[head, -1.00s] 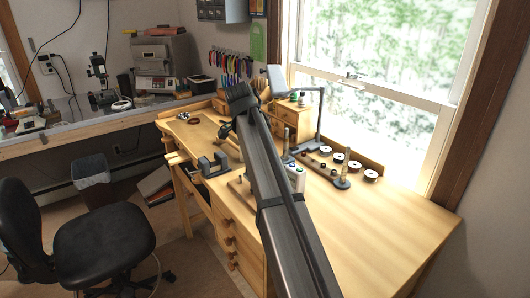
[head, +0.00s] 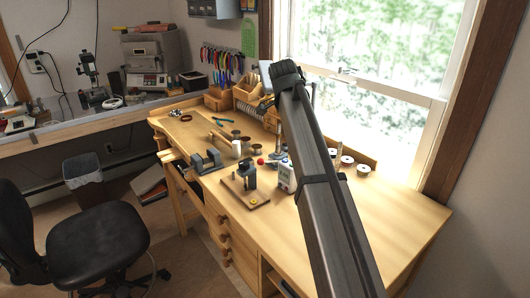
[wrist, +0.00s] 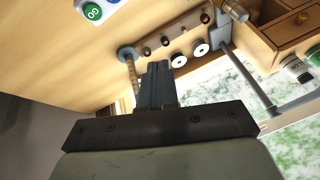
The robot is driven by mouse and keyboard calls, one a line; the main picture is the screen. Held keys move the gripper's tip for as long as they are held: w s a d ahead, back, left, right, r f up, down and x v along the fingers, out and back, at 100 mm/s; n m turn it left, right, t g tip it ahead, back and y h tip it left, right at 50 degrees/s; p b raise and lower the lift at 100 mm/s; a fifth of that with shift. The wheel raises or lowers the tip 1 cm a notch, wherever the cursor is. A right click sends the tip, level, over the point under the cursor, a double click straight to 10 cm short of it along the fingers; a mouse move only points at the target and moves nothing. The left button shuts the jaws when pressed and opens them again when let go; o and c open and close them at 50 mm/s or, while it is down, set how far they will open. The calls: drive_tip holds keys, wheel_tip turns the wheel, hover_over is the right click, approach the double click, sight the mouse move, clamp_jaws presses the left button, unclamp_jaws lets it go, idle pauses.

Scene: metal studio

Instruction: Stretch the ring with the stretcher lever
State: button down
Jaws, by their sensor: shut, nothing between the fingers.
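My gripper (wrist: 156,66) is shut and empty in the wrist view, its fingers beside a stepped, tapering gold post (wrist: 132,80) on a round grey base (wrist: 125,52). I cannot tell whether they touch it. In the head view my arm hides this post, and I cannot make out the fingers there. A dark upright device (head: 246,176), possibly the stretcher, stands on a wooden board (head: 236,194) left of my arm. A small yellow round piece (head: 253,202) sits on the board's front end; I cannot tell whether it is the ring. No lever is clear.
A grey vise-like block (head: 207,160) is at the bench's left edge. Discs (head: 347,161) line up near the window. A drawer unit (wrist: 270,35) and lamp post (wrist: 250,80) show in the wrist view. The bench's right side is clear.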

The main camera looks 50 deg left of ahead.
drive_tip(key=s+a+r+n+g+y, duration=0.1)
drive_tip(key=s+r+n+g+y, duration=0.15)
drive_tip(key=n, duration=0.75)
drive_tip(key=s+a+r+n+g+y, duration=0.1)
drive_tip(key=s+n+g, duration=0.25)
drive_tip(key=n, duration=0.75)
drive_tip(key=d+x, duration=0.1)
drive_tip(key=x, duration=1.2)
drive_tip(key=shift+s+f, duration=0.2)
drive_tip(key=shift+f, duration=0.25)
drive_tip(key=shift+a+h, duration=0.1)
drive_tip(key=shift+h, duration=0.15)
